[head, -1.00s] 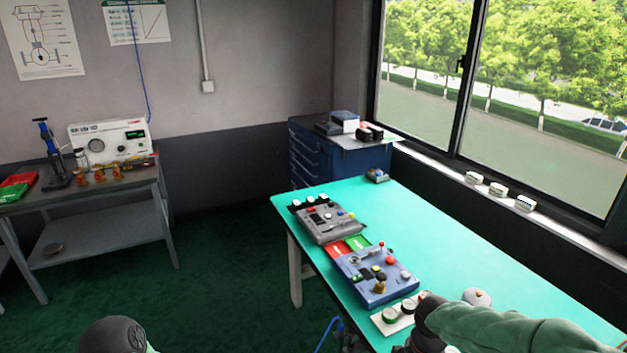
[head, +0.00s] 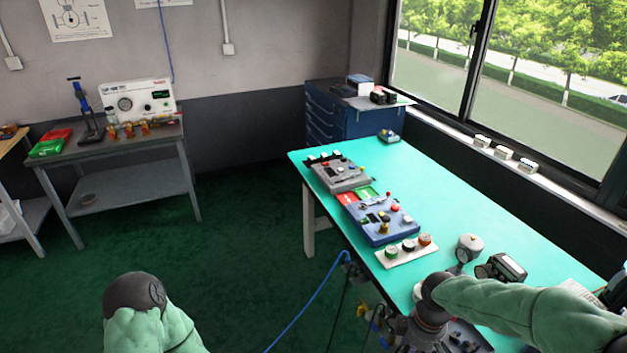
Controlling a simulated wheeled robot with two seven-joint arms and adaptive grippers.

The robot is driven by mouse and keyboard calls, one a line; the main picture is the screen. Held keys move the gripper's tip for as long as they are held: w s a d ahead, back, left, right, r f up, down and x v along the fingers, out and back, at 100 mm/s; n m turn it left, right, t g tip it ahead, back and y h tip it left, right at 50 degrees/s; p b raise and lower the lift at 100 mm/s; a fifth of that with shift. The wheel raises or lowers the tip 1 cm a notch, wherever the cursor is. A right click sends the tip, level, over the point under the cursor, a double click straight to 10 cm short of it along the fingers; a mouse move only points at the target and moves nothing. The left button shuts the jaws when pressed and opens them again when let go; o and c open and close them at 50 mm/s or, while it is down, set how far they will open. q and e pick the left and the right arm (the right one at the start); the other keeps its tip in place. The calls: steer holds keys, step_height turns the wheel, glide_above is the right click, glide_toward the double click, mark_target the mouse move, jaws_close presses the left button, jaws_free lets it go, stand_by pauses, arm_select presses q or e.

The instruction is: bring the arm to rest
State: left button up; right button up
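My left arm (head: 150,325) shows at the lower left in the head view, with a green sleeve and a dark rounded joint, above the green floor. Its gripper is not in view. My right arm (head: 530,310) comes in from the right over the near part of the teal bench (head: 470,210). Past its dark joint, the hand end (head: 428,330) points down at the bottom edge. Its fingers are cut off or too unclear to show whether they are open or shut. I see nothing clearly held.
On the bench are a blue control box (head: 382,222), a grey box (head: 340,174), a white strip with round knobs (head: 408,250), a pressure gauge (head: 469,245) and a dark handheld device (head: 502,268). A blue hose (head: 312,300) hangs beside the bench. Open floor lies left of it.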

steer(key=s+a+f+m+y, duration=0.1)
steer(key=s+a+f+m, duration=0.3)
steer(key=f, duration=0.4)
steer(key=s+a+f+m+y, duration=0.1)
steer(key=s+a+f+m, duration=0.3)
steer(key=f, duration=0.5)
steer(key=s+a+f+m+y, duration=0.1)
steer(key=s+a+f+m, duration=0.3)
steer(key=a+f, duration=0.2)
steer(key=shift+s+f+t, duration=0.15)
steer(key=shift+f+t, duration=0.15)
steer(key=shift+f, duration=0.95)
steer(key=shift+d, duration=0.1)
steer(key=shift+c, duration=0.2)
